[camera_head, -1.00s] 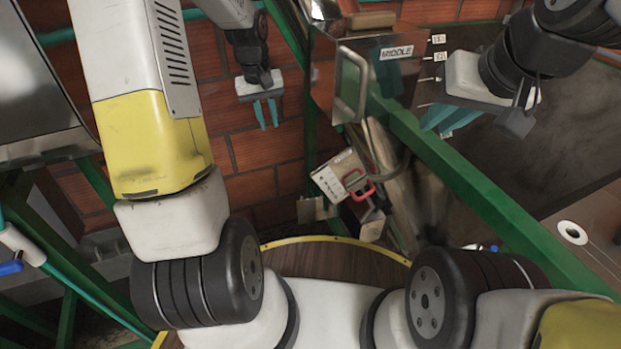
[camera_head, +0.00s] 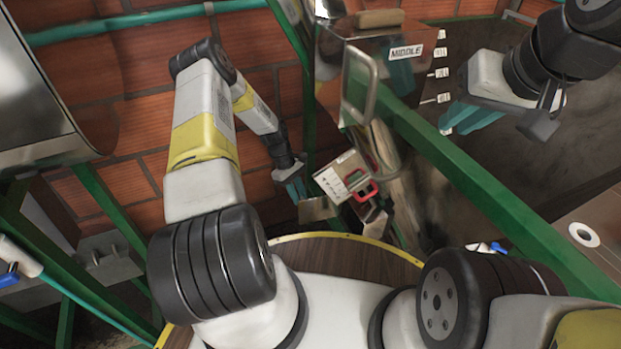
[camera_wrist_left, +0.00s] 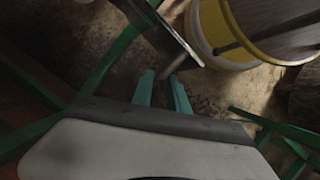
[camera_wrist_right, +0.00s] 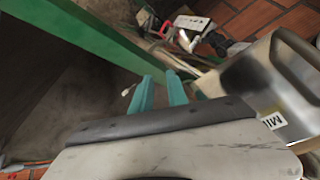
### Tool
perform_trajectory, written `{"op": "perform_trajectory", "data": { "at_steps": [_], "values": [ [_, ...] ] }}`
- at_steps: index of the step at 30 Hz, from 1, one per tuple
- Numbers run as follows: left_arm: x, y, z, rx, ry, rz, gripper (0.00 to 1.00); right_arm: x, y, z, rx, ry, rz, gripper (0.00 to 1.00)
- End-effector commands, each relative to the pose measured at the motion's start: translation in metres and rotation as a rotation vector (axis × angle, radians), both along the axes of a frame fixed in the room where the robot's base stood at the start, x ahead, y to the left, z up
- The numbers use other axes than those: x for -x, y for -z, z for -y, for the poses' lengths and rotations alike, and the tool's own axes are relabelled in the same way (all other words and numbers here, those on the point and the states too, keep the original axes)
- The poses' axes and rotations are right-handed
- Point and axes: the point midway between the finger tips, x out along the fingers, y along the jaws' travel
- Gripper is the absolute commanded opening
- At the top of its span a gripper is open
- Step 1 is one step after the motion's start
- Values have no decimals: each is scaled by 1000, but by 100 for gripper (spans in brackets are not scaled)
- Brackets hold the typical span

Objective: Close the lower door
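A metal panel (camera_wrist_left: 160,30) with a bar handle (camera_wrist_left: 176,62) is seen edge-on in the left wrist view, just beyond my left fingertips. It may be the lower door; no label shows. In the head view a small metal plate (camera_head: 318,209) lies low beside my left gripper (camera_head: 297,188). My left gripper's fingers (camera_wrist_left: 164,84) are apart and empty, near the handle; contact cannot be told. My right gripper (camera_head: 465,117) is open and empty, right of the metal box marked MIDDLE (camera_head: 390,50). Its fingers (camera_wrist_right: 160,88) are apart in the right wrist view.
A green beam (camera_head: 480,190) runs diagonally between the metal box and the lower right. A large handle (camera_head: 360,85) sticks out from the MIDDLE box. A white box with a red padlock (camera_head: 345,178) hangs below it. A brick wall (camera_head: 130,100) stands behind.

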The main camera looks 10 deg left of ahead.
Motion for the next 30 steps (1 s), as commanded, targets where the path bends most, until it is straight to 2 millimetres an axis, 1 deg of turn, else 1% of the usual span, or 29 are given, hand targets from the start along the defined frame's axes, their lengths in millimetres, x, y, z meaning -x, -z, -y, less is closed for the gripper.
{"op": "perform_trajectory", "data": {
  "at_steps": [1, 3, 6, 9, 17, 18, 21, 30],
  "values": [
    [2, 9, 4, 2, 0, -2, 20, 0, 0, 0, 0, 0, 0, 19],
    [4, 18, 7, 1, 0, -2, 20, 0, 0, 0, 0, 0, 0, 19],
    [6, 28, 11, 1, 1, 0, 20, 0, 0, 0, 0, 0, 0, 19],
    [6, 33, 13, 1, 1, 1, 20, 0, 0, 0, 0, 0, 0, 19],
    [7, 35, 13, 0, 1, 2, 20, 0, 0, 0, 0, 0, 0, 19],
    [7, 35, 13, 0, 1, 2, 18, 0, 0, 0, 0, 0, 0, 19],
    [7, 35, 13, 0, 1, 2, 0, 0, 0, 0, 0, 0, 0, 19],
    [7, 35, 13, 1, 1, 1, 0, 0, 0, 0, 0, 0, 0, 19]
  ]
}}
